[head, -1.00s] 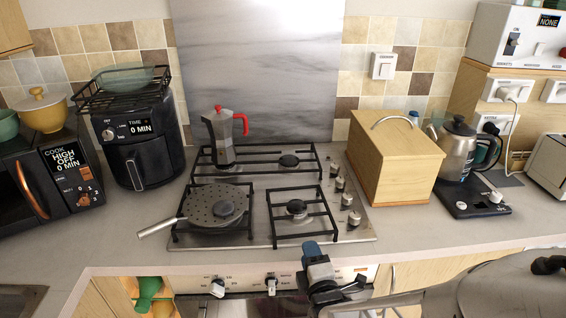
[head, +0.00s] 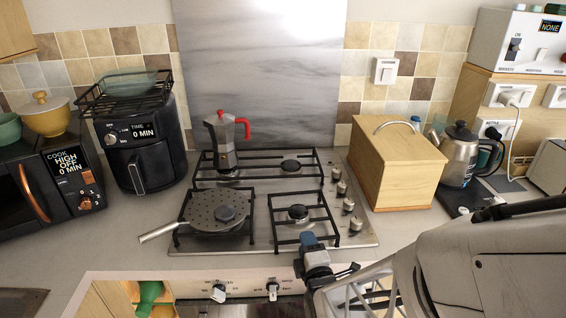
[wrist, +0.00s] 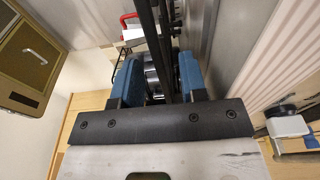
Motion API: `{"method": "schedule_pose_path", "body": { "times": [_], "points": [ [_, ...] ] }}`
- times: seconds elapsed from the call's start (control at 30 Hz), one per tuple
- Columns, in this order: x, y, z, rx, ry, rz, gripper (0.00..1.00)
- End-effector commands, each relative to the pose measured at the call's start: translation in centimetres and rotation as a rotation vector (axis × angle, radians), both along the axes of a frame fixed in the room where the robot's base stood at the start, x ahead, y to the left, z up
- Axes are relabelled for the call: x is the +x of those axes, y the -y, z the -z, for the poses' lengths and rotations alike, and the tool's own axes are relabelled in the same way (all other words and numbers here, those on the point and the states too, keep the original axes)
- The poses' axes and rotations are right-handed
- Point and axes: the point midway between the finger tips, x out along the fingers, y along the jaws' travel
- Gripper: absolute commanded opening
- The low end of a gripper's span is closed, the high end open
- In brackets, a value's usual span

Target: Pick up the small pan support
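The small pan support, a black square grate (head: 327,212), sits level on the front right of the hob around a small burner (head: 298,212). My gripper (head: 308,242) is at its front edge, with a blue fingertip just beside its front bar. In the wrist view, the two blue fingers of my gripper (wrist: 160,80) stand apart. Dark bars (wrist: 150,40) run between them, with a round metal part behind. I see a gap between fingers and bars, but contact is hard to judge.
A perforated pan (head: 212,210) sits on the front left support, its handle toward the left. A moka pot (head: 228,140) stands at the back left. Control knobs (head: 349,206) line the hob's right side, beside a wooden box (head: 398,168). A kettle (head: 458,155) stands farther right.

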Motion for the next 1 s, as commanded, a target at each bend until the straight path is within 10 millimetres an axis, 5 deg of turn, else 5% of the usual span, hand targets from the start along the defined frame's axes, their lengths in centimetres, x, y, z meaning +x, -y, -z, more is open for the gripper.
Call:
{"method": "schedule_pose_path", "body": {
  "times": [0.63,0.9,1.0],
  "points": [
    [0.38,-0.06,0.01,0.0,0.0,0.0,0.39],
    [0.37,-0.06,0.01,0.0,0.0,0.0,0.0],
    [0.37,-0.06,0.01,0.0,0.0,0.0,0.0]
  ]
}}
